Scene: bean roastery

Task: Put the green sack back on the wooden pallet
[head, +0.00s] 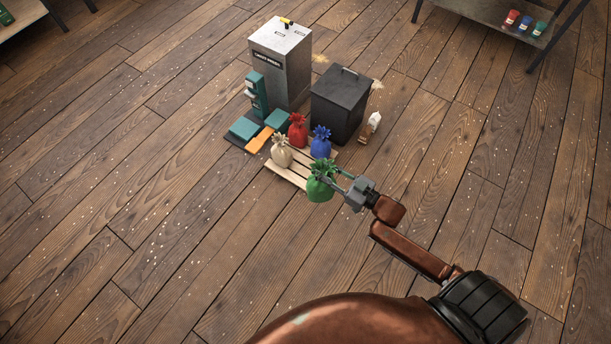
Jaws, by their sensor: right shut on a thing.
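The green sack (319,189) with its leafy-looking tied top is at the front right corner of the wooden pallet (287,175). My right gripper (332,177) is shut on the green sack near its neck, reaching in from the right. The sack covers that corner of the pallet; I cannot tell whether it rests on the slats or hangs just above them. A beige sack (281,153), a red sack (298,133) and a blue sack (321,147) stand on the pallet behind it. My left gripper is not in view.
Behind the pallet stand a grey cabinet (281,65) and a black bin (339,104). A small white-and-brown item (371,126) is right of the bin. Teal boxes (243,128) and an orange item (259,141) lie left of the pallet. A shelf (490,20) stands at upper right. The surrounding plank floor is clear.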

